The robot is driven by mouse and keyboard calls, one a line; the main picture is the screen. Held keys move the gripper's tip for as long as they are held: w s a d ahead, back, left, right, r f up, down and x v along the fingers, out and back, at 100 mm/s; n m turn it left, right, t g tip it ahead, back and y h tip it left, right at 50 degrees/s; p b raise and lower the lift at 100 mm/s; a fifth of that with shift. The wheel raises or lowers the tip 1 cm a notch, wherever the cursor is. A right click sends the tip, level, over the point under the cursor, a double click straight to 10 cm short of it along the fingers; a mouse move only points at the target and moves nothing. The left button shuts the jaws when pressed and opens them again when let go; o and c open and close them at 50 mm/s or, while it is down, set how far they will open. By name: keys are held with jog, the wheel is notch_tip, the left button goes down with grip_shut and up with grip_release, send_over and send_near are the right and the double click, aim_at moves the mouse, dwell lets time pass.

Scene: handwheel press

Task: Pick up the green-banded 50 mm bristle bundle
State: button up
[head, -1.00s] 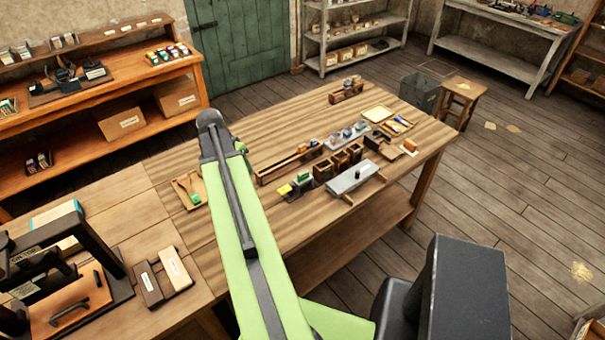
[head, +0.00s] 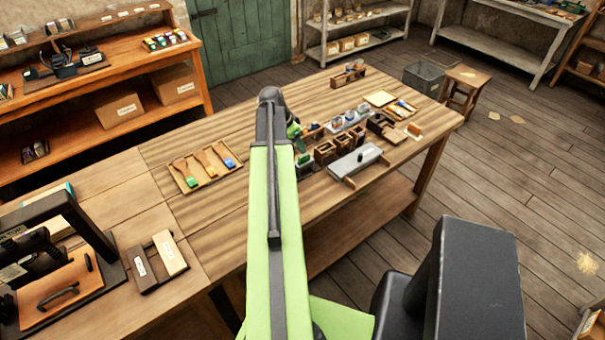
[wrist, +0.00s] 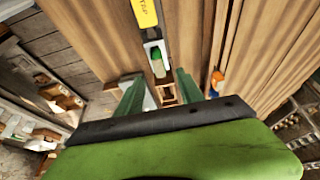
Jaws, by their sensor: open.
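A small piece with a green band and a pale end (wrist: 157,58) sits in a light U-shaped holder in the wrist view, ahead of and between my fingers. It looks like the green-banded bundle, though its length cannot be read. In the head view a green piece (head: 303,158) shows on a grey block just right of my arm, perhaps the same one. My gripper (wrist: 160,88) is open and empty, its two green fingers apart. In the head view my arm hides most of it. A shallow wooden tray (head: 207,184) holds tan pieces with green, orange and blue ends.
A yellow labelled part (wrist: 145,12) lies beyond the green piece. Dark wooden boxes (head: 326,152) and a grey block with a handle (head: 357,160) crowd the bench right of my arm. A press (head: 50,255) stands at left. The bench between tray and arm is clear.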

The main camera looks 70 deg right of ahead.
aim_at(299, 156)
jog(key=b+x, duration=0.1)
jog(key=x, duration=0.2)
jog(key=shift+r, duration=0.1)
jog(key=b+x, duration=0.5)
jog(key=shift+f, duration=0.2)
jog(key=shift+r, duration=0.2)
jog(key=shift+c, duration=0.3)
grip_shut()
